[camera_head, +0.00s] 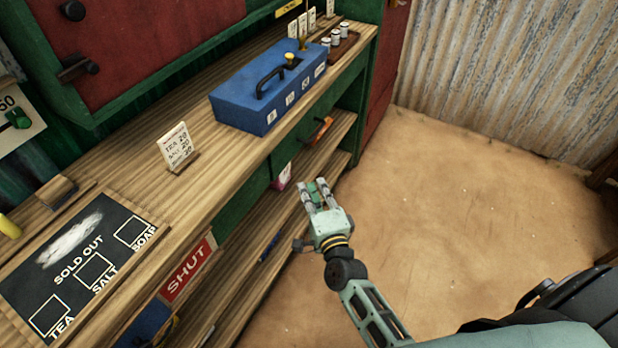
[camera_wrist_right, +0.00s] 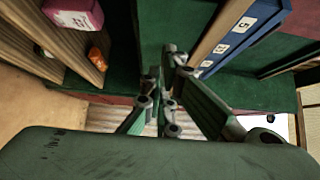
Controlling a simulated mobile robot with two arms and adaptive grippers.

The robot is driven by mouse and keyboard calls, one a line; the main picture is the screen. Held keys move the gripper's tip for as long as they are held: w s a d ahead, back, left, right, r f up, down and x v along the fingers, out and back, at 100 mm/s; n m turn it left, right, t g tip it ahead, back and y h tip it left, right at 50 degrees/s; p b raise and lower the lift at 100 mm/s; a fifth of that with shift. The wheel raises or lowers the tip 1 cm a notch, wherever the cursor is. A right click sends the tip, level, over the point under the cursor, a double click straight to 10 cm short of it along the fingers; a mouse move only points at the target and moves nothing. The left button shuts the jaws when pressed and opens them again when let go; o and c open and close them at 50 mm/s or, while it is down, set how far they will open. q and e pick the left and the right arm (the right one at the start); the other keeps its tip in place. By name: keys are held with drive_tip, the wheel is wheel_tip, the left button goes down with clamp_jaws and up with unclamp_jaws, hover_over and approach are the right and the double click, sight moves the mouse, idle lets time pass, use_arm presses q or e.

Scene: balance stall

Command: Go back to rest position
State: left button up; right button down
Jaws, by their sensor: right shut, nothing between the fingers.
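My right gripper (camera_head: 318,194) is shut and empty in the head view. It hangs in front of the wooden counter (camera_head: 222,167), beside the lower shelves, with its arm coming in from the bottom right. Its fingers also show in the right wrist view (camera_wrist_right: 166,85), with nothing between them. My left gripper is not in the head view.
A blue box (camera_head: 232,107) with a black handle stands on the counter. A price card (camera_head: 177,147) and a chalkboard sign (camera_head: 72,262) are nearer. A red SHUT sign (camera_head: 187,270) is on the front. The sandy floor (camera_head: 470,215) to the right is clear.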

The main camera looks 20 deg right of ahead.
drive_tip(key=s+a+f+n+g+y+p, duration=0.1)
drive_tip(key=s+f+n+g, duration=0.25)
drive_tip(key=s+f, duration=0.5)
drive_tip(key=s+a+f+n+g+y, duration=0.1)
drive_tip(key=s+f+n+g, duration=0.35)
drive_tip(key=f, duration=0.75)
drive_tip(key=s+a+f+n+g+y+p, duration=0.15)
drive_tip(key=s+f+n, duration=0.25)
drive_tip(key=s+f, duration=0.5)
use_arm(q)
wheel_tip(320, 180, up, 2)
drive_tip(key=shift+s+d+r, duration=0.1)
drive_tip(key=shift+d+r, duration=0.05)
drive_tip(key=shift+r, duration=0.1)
use_arm(e)
drive_tip(key=s+d+f+n+g, duration=0.2)
drive_tip(key=s+f+n, duration=0.1)
drive_tip(key=s, duration=0.6)
drive_tip(key=s+d+f+n+g+h, duration=0.1)
drive_tip(key=s+d+f+n+g, duration=0.1)
drive_tip(key=s+f, duration=0.3)
drive_tip(key=s+d+f+n+g+h, duration=0.1)
drive_tip(key=s+d+f+n+g, duration=0.1)
drive_tip(key=s, duration=1.1)
wheel_tip(320, 180, down, 3)
drive_tip(key=shift+f+n+g, duration=0.1)
drive_tip(key=shift+n+g, duration=0.65)
drive_tip(key=shift+n, duration=0.45)
